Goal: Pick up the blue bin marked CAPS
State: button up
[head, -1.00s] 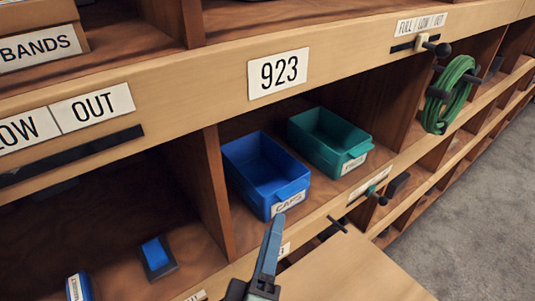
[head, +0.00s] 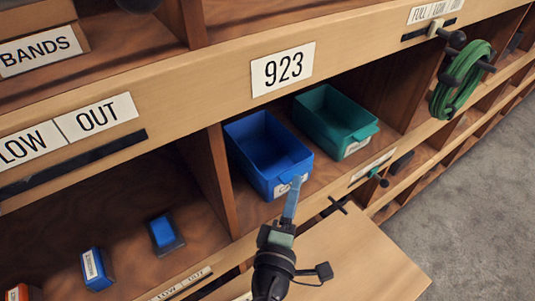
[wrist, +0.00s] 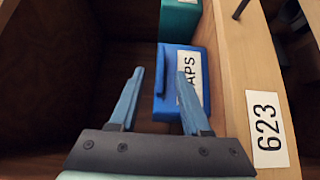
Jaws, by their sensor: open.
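The blue bin marked CAPS (head: 262,150) sits upright and looks empty in a wooden shelf compartment in the head view. Its labelled front faces the shelf edge. In the wrist view the bin (wrist: 160,104) shows with its white label reading "APS", the rest of the word hidden behind a finger. My gripper (head: 294,182) is at the bin's front in the head view and covers part of the label. In the wrist view my gripper (wrist: 162,75) is open, with its two blue fingers apart over the bin's front part. I cannot tell whether a finger touches the bin.
A green bin (head: 335,122) stands close to the right of the blue bin. A wooden divider (head: 222,185) is on the left. The shelf beam with the 923 sign (head: 283,68) runs above the opening. A coiled green hose (head: 460,80) hangs at right.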

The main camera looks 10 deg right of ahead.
jog(key=p+x, duration=0.1)
jog(key=x, duration=0.3)
grip_shut()
dwell(1.4)
